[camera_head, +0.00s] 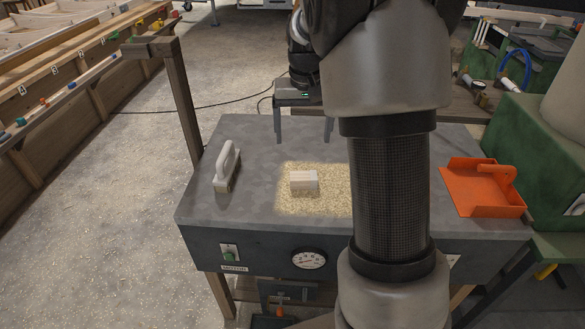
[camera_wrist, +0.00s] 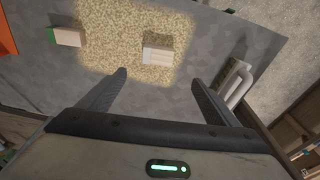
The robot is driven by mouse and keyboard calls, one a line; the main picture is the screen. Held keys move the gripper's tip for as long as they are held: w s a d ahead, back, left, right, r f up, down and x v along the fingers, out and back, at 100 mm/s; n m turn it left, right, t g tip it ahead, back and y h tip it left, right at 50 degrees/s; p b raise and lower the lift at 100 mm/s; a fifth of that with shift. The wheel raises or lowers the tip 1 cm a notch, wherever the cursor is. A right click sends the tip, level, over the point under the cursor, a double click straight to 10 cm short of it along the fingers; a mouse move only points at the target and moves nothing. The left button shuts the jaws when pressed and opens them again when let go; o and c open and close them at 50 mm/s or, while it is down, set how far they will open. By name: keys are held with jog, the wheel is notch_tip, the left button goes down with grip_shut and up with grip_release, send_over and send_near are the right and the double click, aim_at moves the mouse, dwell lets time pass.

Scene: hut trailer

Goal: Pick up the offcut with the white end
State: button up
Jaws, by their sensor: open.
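A small pale wood offcut (camera_head: 298,183) with a whitish end lies on the sawdust patch on the grey bench top. In the wrist view, the same offcut (camera_wrist: 158,49) lies ahead of and between my fingertips, apart from them. A second offcut (camera_wrist: 69,37) with a green end lies to its left in the wrist view, at the edge of the sawdust; my arm seems to hide it in the head view. My gripper (camera_head: 303,138) is open and empty, above the bench behind the offcut. Its spread fingers also show in the wrist view (camera_wrist: 160,80).
The grey bench (camera_head: 265,150) carries a white-handled brush (camera_head: 228,168) at left and an orange dustpan (camera_head: 484,188) at right. The brush is near my right finger in the wrist view. A wooden post (camera_head: 182,105) stands at the bench's back left. A gauge (camera_head: 309,258) is on the front.

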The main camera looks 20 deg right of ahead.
jog(key=b, duration=0.2)
send_near(303, 175)
jog(key=f, duration=0.3)
jog(key=w+f, duration=0.1)
jog(key=f, duration=0.1)
jog(key=shift+a+f, duration=0.15)
jog(key=shift+f, duration=0.05)
jog(key=f, duration=0.1)
jog(key=f+b, duration=0.1)
jog(key=f, duration=0.3)
jog(key=shift+w+d+f, duration=0.1)
jog(key=shift+w+d, duration=0.1)
jog(key=shift+d, duration=0.15)
jog(key=c, duration=1.2)
